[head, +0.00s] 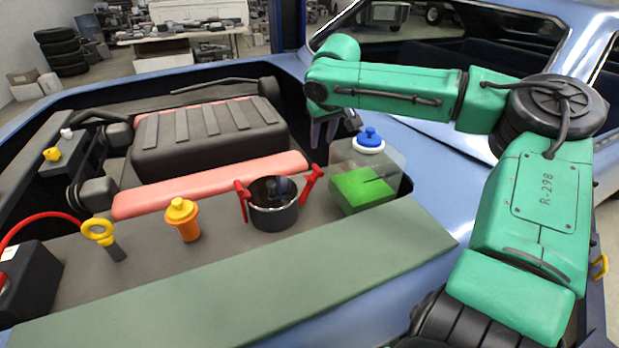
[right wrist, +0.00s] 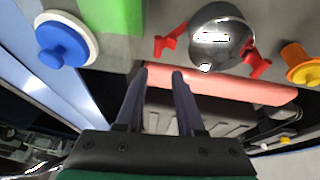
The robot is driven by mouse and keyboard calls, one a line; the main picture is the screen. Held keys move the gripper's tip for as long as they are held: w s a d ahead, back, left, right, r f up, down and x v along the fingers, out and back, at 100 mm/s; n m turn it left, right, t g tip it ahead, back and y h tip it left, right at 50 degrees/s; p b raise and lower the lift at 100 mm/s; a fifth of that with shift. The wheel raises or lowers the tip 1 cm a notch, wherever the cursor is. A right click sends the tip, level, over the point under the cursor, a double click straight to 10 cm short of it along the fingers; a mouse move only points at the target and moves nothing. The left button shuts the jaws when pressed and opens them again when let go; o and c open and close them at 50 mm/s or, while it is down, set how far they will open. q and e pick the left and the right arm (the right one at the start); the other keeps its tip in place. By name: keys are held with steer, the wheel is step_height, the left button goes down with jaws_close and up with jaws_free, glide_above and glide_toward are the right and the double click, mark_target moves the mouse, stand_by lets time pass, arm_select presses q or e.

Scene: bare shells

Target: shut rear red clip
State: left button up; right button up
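A dark round canister (head: 274,212) with a shiny domed top stands on the engine-bay ledge; it also shows in the right wrist view (right wrist: 222,38). One red clip (head: 311,184) is on its right side, towards the windshield, and leans outward; it also shows in the right wrist view (right wrist: 170,43). A second red clip (head: 243,199) stands out on the left side, and in the right wrist view (right wrist: 258,65) too. My right gripper (head: 322,145) points down beyond the right clip, apart from it. Its fingers (right wrist: 159,76) are spread with nothing between them. My left gripper is out of view.
A clear tank (head: 365,190) with green fluid and a blue cap (head: 370,138) stands right of the canister, close to my right arm. An orange-yellow cap (head: 183,218) and yellow dipstick ring (head: 98,232) are left. A ribbed engine cover (head: 210,138) lies behind.

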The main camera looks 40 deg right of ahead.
mark_target(319, 170)
steer(key=x, duration=1.3)
steer(key=shift+s+d+f, duration=0.15)
steer(key=shift+s+f, duration=0.1)
steer(key=shift+s, duration=0.1)
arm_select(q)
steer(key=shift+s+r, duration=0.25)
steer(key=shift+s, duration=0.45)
arm_select(e)
jaws_close()
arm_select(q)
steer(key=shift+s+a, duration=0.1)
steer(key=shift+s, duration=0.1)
